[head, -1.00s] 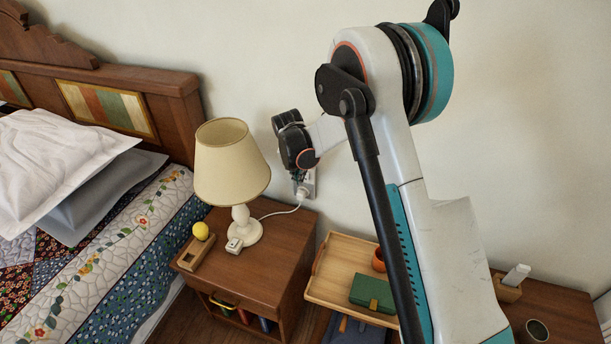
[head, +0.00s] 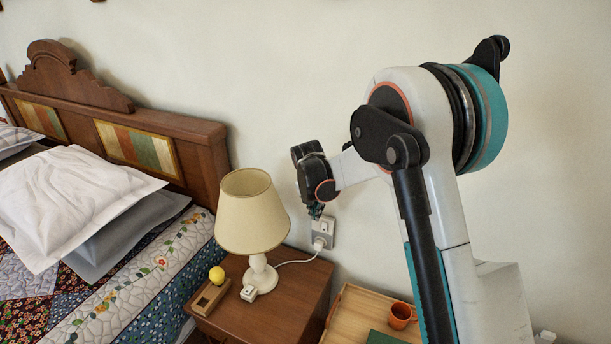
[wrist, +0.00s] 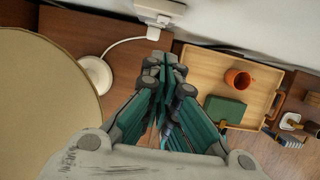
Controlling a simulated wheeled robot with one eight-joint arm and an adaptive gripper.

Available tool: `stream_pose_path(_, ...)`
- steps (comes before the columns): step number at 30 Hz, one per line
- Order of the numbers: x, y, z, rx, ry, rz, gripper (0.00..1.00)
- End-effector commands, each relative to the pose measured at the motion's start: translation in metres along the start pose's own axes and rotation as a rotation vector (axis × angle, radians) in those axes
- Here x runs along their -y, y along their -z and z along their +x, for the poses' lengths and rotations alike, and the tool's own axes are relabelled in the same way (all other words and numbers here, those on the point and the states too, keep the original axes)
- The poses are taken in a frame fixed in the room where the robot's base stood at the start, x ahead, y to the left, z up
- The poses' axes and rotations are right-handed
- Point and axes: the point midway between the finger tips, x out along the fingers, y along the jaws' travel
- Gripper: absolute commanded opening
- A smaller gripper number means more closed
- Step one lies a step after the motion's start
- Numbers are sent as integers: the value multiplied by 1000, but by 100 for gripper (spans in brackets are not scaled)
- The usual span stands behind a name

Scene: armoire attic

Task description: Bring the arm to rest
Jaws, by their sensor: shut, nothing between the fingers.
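My arm stands raised at the right of the head view and bends down toward the wall. My gripper (head: 316,210) hangs just in front of the wall outlet (head: 322,232), above the back of the nightstand; its fingers are small and partly dark there. In the wrist view my gripper (wrist: 160,65) points down with its fingers together and nothing between them. A white plug with its cord sits in the outlet, just beyond the fingertips in the wrist view. I cannot tell the exact gap between fingertips and outlet.
A lamp (head: 252,212) stands on the nightstand (head: 300,290), left of my gripper, its shade close by in the wrist view. A yellow ball (head: 217,275) rests on a wooden holder. A wooden tray (wrist: 205,65) holds an orange mug (wrist: 238,78) and a green box (wrist: 224,110). The bed is left.

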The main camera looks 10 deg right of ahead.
Motion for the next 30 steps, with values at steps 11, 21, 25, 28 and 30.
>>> stream_pose_path(11, 34, 2, -72, 14, -47, 334, 0)
stream_pose_path(21, 95, 28, -166, 8, -137, 894, 0)
stream_pose_path(25, 119, 45, -195, -5, -173, 1108, 0)
stream_pose_path(28, 138, 60, -214, -19, -202, 1272, 0)
stream_pose_path(30, 151, 71, -226, -31, -220, 1388, 0)
